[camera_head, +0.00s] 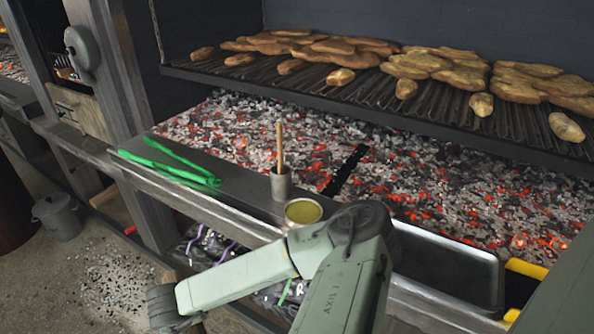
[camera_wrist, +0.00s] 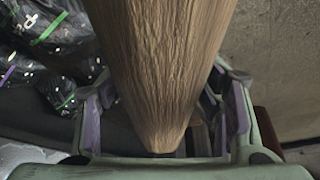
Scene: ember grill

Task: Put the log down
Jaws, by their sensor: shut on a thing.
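A brown log (camera_wrist: 170,70) with rough grain fills the middle of the wrist view. My gripper (camera_wrist: 165,115) is shut on the log, with its purple-padded fingers on either side of it. The log's far end is out of the frame. In the head view my arm reaches down to the left, below the front of the grill, and its end is near the lower left. The log and the fingertips do not show in the head view.
Plastic-wrapped bags (camera_wrist: 60,30) lie beside the log; they also show under the ledge (camera_head: 225,255). Glowing coals (camera_head: 300,140) fill the grill bed. A metal cup (camera_head: 281,185), a yellow bowl (camera_head: 303,211), green tongs (camera_head: 170,165) and a tray (camera_head: 450,262) sit along its front. A bucket (camera_head: 58,217) stands on the floor.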

